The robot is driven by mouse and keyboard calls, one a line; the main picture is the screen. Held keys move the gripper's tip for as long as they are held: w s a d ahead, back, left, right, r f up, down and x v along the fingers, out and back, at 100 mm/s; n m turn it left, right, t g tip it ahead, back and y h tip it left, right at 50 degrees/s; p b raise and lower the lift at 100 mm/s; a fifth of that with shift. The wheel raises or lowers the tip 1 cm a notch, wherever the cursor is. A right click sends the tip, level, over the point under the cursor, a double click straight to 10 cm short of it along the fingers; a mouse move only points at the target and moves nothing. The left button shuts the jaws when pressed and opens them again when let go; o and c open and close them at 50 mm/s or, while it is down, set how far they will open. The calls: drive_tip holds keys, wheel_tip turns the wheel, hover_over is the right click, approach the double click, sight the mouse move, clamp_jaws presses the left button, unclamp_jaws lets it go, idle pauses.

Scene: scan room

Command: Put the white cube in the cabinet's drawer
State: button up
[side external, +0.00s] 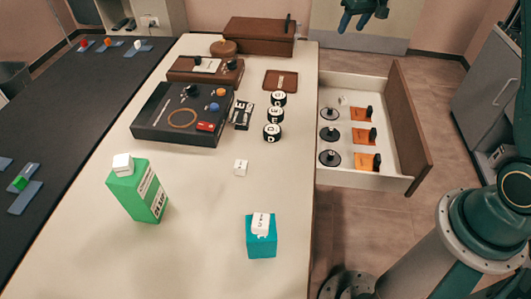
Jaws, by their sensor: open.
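Another white block (260,224) rests on a teal cube (262,245) near the front. The cabinet's drawer (397,184) is pulled open at the right side of the cream top. It holds several black discs, orange pieces with black parts, and a small whitish item (343,100) at its back. My gripper (362,18) is open at the top edge, beyond and above the drawer, partly cut off. I see nothing between its fingers.
A green carton (138,192) with a white cap stands at front left. The front middle of the top is clear.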

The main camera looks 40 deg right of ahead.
drive_tip(key=s+a+r, duration=0.8)
drive_tip(key=r, duration=0.1)
drive_tip(key=s+a+n, duration=0.1)
drive_tip(key=s+a, duration=0.2)
drive_tip(key=s, duration=0.6)
drive_tip(key=s+a+n+t, duration=0.1)
drive_tip(key=s+a, duration=0.3)
drive_tip(key=s, duration=0.5)
drive_tip(key=s+a+y, duration=0.1)
drive_tip(key=s+a, duration=0.2)
drive_tip(key=s, duration=0.7)
drive_tip(key=shift+a+r+n+t, duration=0.3)
drive_tip(key=shift+a+n, duration=0.05)
drive_tip(key=shift+n, duration=0.05)
drive_tip(key=shift+c, duration=0.5)
